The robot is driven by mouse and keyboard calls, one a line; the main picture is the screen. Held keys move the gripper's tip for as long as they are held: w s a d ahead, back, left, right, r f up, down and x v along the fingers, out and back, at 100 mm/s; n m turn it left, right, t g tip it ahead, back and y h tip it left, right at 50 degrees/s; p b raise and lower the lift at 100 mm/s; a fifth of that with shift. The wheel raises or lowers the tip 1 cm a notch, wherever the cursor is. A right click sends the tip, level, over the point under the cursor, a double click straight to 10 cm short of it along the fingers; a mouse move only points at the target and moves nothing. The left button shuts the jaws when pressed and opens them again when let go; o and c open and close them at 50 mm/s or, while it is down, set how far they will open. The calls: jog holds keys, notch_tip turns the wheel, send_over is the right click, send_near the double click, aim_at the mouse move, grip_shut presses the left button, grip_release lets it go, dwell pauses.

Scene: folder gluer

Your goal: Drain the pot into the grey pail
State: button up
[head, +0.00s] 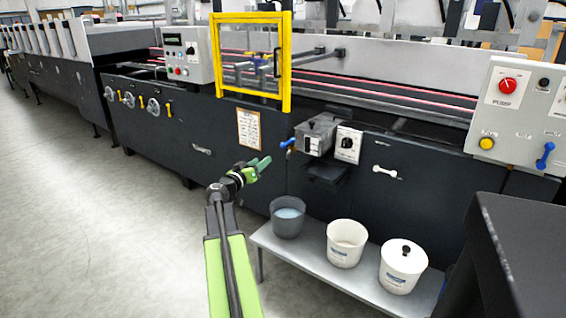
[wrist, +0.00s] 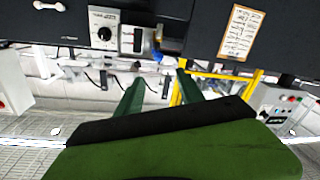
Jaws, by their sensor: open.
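The pot (head: 318,138) is a grey metal box with a dark-knobbed lid, mounted on the dark machine front. A blue valve handle (head: 288,143) sticks out at its left side. The grey pail (head: 288,219) stands below on the shelf's left end, with pale blue liquid inside. My gripper (head: 262,165) is open and empty, in front of the machine, left of the pot and below the valve handle. In the wrist view the picture is upside down; the pot (wrist: 134,41) shows beyond the open fingers (wrist: 160,86).
A low grey shelf (head: 325,272) also holds a white pail (head: 346,246) and a lidded white pail (head: 403,268). A dial box (head: 348,145) sits right of the pot. A yellow-framed guard (head: 285,75) stands above left. A dark block (head: 520,250) fills the lower right. The left floor is clear.

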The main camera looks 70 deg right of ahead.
aim_at(281, 146)
jog(key=s+d, duration=0.1)
jog(key=d, duration=1)
jog(key=s+d, duration=0.1)
jog(key=d, duration=0.5)
jog(key=shift+s+d+r, duration=0.15)
jog(key=shift+s+d, duration=0.05)
jog(key=shift+s, duration=0.15)
grip_shut()
dwell(0.5)
